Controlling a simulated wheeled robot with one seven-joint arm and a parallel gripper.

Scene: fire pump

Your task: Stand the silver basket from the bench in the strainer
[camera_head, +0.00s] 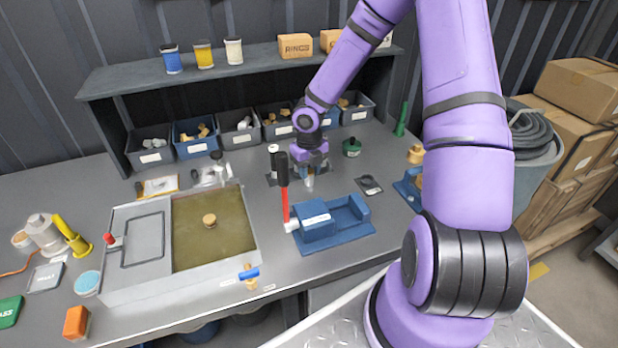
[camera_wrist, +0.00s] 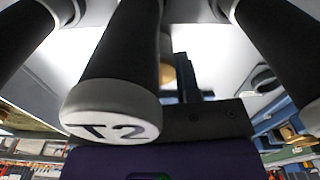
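My gripper (camera_head: 308,172) is low over the back middle of the bench, in front of the row of bins. A small pale piece shows just below it, but I cannot tell whether it is held. I cannot pick out the silver basket for certain. I also cannot tell for certain which fitting is the strainer; a grey-white body (camera_head: 42,232) with a yellow lever (camera_head: 70,236) stands at the far left. In the wrist view, a black cylinder with a white end marked "T2" (camera_wrist: 112,125) fills the near middle, hiding much of the gripper.
A tank of brownish water (camera_head: 190,222) takes up the left middle of the bench. A blue block (camera_head: 335,222) with an upright red handle (camera_head: 284,190) stands right of it, near my gripper. Bins (camera_head: 190,140) line the back under a shelf (camera_head: 240,68).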

